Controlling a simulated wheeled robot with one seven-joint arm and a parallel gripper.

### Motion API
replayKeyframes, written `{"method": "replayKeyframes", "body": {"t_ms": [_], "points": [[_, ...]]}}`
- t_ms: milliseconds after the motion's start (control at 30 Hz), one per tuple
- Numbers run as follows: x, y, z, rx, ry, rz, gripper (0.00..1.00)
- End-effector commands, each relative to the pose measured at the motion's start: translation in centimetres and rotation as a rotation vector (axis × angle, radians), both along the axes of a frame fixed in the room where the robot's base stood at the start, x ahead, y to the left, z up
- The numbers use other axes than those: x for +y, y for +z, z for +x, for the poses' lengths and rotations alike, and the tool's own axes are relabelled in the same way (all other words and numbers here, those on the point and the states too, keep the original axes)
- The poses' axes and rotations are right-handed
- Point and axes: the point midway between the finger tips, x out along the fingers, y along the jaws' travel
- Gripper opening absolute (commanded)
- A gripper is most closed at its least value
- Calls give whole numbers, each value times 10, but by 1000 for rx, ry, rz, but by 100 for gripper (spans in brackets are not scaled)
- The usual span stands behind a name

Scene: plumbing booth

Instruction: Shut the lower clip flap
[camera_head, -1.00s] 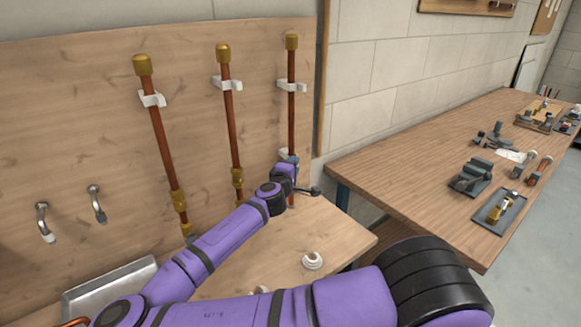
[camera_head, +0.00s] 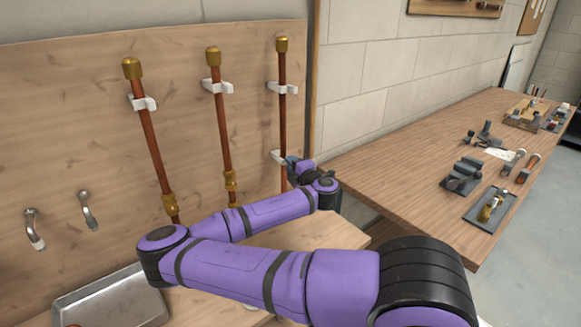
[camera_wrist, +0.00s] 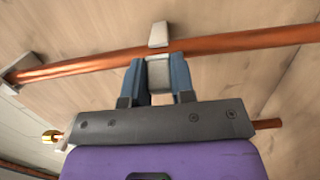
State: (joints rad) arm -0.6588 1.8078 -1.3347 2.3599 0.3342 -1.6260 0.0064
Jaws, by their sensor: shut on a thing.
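The right copper pipe (camera_head: 283,105) stands upright on the wooden board. Its lower white clip (camera_head: 277,157) shows just left of my gripper (camera_head: 291,163) in the head view. In the wrist view, a white tab of this clip (camera_wrist: 158,34) sticks out beyond the pipe (camera_wrist: 236,42). My gripper (camera_wrist: 157,70) has its two blue fingers shut on a pale grey block, the clip flap (camera_wrist: 158,73), on the near side of the pipe. Whether the flap is latched cannot be told. The fingers hide its sides.
The upper clip (camera_head: 281,88) sits higher on the same pipe. Two more pipes (camera_head: 223,130) (camera_head: 154,140) stand to the left. A metal tray (camera_head: 112,300) lies at lower left. A side table (camera_head: 400,165) with several tools stands at right.

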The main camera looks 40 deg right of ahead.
Motion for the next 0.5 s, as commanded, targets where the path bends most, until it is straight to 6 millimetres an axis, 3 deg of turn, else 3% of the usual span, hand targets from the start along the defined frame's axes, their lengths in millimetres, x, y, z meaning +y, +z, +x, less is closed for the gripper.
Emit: {"method": "replayKeyframes", "body": {"t_ms": [500], "points": [[-7, 0, 6, 0, 251, 0, 0]]}}
